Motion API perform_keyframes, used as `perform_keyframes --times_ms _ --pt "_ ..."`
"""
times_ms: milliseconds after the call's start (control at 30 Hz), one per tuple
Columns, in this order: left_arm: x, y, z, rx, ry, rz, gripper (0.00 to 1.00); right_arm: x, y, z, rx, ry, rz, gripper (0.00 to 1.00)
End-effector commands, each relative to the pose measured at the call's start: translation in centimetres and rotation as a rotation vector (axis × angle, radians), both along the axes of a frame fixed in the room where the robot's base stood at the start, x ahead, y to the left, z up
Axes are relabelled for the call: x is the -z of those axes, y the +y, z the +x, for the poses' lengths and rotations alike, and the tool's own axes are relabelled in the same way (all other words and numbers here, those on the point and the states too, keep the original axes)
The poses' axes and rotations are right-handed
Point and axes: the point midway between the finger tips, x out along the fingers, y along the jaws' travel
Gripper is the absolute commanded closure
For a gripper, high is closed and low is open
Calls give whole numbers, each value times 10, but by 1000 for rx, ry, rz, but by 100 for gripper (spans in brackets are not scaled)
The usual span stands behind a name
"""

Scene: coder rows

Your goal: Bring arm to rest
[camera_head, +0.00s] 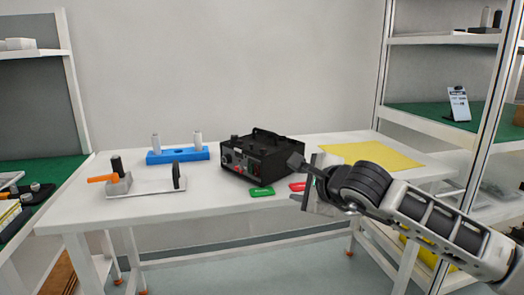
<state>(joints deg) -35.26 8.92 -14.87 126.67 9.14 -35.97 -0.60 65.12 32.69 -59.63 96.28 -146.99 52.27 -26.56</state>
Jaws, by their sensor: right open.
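My right arm comes in from the lower right. My right gripper (302,180) is open at the front edge of the white table (225,204), in front of a black box (258,157) with a handle on top. No object shows between its fingers, though the wrist hides part of it. It overlaps a red piece (297,186) in the picture; I cannot tell whether they touch. A green piece (262,191) lies just left of it on the table. My left gripper is not in view.
A blue holder (178,156) with two pale cylinders and a metal fixture (147,186) with an orange handle stand on the left of the table. A yellow sheet (370,154) lies at the back right. Shelves (428,121) stand at right, another green-topped bench (45,178) at left.

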Motion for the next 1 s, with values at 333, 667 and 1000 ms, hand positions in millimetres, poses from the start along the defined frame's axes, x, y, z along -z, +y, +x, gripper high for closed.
perform_keyframes --times_ms 333,667,1000 --pt "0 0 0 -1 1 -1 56 49 130 -143 -302 688 1105 56" --pt "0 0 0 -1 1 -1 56 73 49 -170 226 1355 2659 56" --pt "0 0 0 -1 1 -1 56 227 -24 -244 -786 -759 -1891 56"
